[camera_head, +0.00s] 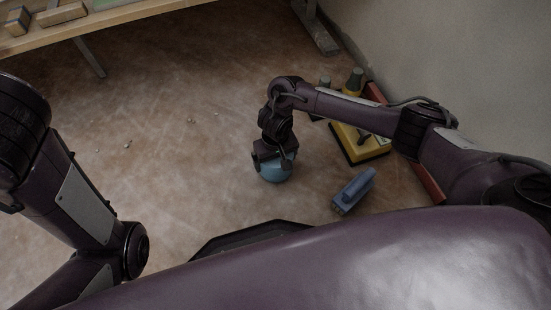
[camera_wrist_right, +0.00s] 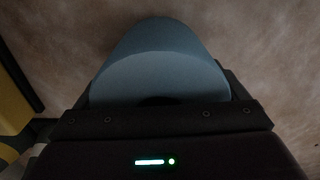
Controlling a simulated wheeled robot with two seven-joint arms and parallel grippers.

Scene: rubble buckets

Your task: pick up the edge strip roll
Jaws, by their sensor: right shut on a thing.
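The edge strip roll appears to be the blue round thing (camera_head: 275,174) at the middle of the floor in the head view. My right gripper (camera_head: 273,160) points down and is shut on it. In the right wrist view the blue roll (camera_wrist_right: 160,62) fills the space between the dark fingers, with a dark hole partly visible at its lower middle. Whether the roll touches the floor I cannot tell. My left gripper is out of the head view; only parts of my left arm show at the left.
A blue-grey block-like tool (camera_head: 353,191) lies right of the roll. A yellow tray-like thing (camera_head: 358,145) with a dark edge stands by the wall, near green and dark items. A wooden bench (camera_head: 120,17) is at the upper left. The floor left of the roll is mostly clear.

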